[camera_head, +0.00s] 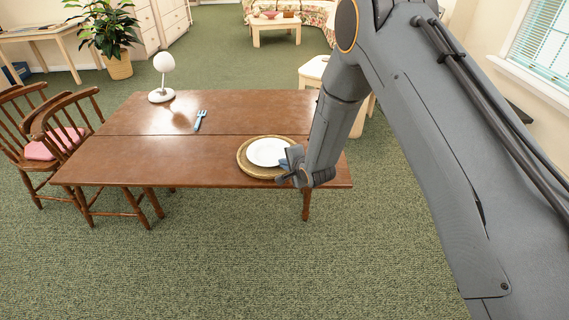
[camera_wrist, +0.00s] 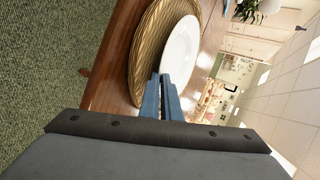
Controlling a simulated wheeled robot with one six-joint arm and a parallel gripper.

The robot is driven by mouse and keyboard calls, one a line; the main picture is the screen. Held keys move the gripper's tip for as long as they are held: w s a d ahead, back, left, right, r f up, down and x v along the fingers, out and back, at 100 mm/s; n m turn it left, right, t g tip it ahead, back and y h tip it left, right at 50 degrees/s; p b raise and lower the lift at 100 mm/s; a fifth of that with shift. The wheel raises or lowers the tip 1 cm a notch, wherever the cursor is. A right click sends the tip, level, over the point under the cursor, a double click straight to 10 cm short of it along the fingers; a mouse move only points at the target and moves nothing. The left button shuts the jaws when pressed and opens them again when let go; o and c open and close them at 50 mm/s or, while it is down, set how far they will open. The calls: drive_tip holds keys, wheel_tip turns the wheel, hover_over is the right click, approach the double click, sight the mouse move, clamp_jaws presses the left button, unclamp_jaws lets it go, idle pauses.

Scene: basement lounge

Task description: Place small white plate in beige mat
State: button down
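The small white plate (camera_head: 269,151) is over the round woven beige mat (camera_head: 244,162) near the table's right end, with the mat's rim showing around it. I cannot tell whether the plate rests on the mat or is just above it. My gripper (camera_head: 285,163) is at the plate's right edge. In the wrist view, the blue fingers of my gripper (camera_wrist: 160,78) are close together with the rim of the plate (camera_wrist: 181,50) between them. The mat (camera_wrist: 150,45) lies beside the plate there. The fingers hide part of the plate's near rim.
The brown wooden table (camera_head: 180,150) also holds a white lamp (camera_head: 163,68) and a blue utensil (camera_head: 200,120). Wooden chairs (camera_head: 62,130) stand at its left. The table's middle and left are mostly clear. Green carpet (camera_head: 230,250) is open in front.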

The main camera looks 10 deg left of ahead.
drive_tip(key=shift+f, duration=0.1)
drive_tip(key=c, duration=2.3)
unclamp_jaws()
drive_tip(key=b+v, duration=0.2)
drive_tip(key=v, duration=1)
